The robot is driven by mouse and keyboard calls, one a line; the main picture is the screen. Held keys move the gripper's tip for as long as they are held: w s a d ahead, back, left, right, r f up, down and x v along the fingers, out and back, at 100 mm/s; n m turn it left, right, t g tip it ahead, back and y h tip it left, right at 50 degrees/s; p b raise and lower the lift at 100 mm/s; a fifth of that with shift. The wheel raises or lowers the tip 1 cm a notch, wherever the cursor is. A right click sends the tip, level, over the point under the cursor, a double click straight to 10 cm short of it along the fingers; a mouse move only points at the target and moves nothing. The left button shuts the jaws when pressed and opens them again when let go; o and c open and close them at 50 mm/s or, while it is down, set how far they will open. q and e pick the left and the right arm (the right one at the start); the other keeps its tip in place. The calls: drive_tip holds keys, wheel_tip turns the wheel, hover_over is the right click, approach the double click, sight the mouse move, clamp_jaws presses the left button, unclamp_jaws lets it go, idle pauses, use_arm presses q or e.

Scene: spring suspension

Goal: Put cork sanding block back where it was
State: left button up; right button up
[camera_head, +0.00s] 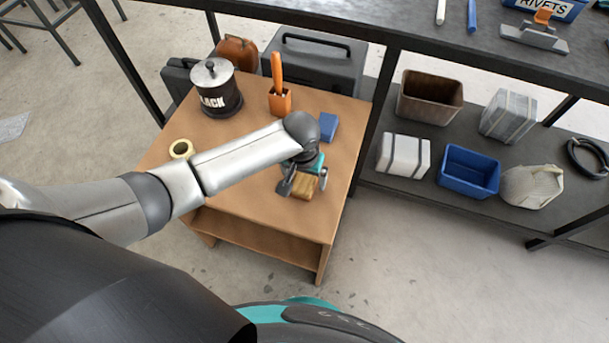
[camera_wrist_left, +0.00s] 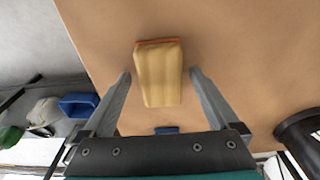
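The cork sanding block (camera_head: 303,189), tan with a thin orange-red layer along one edge, is at the right front part of the small wooden table (camera_head: 262,215). My left gripper (camera_head: 303,181) is above it, pointing down, with its fingers apart. In the left wrist view the block (camera_wrist_left: 158,78) lies between the two fingertips (camera_wrist_left: 160,74), with a gap on each side. I cannot tell how far the fingertips are above the tabletop. My right gripper is not in view.
A blue block (camera_head: 328,126) lies just behind my gripper. A shelf (camera_head: 425,180) with bins stands to the right. The table's front is clear.

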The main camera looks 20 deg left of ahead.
sight(303, 185)
use_arm(q)
wheel_tip(303, 185, up, 12)
drive_tip(key=s+p, duration=0.1)
drive_tip(key=p, duration=0.3)
drive_tip(key=shift+s, duration=0.2)
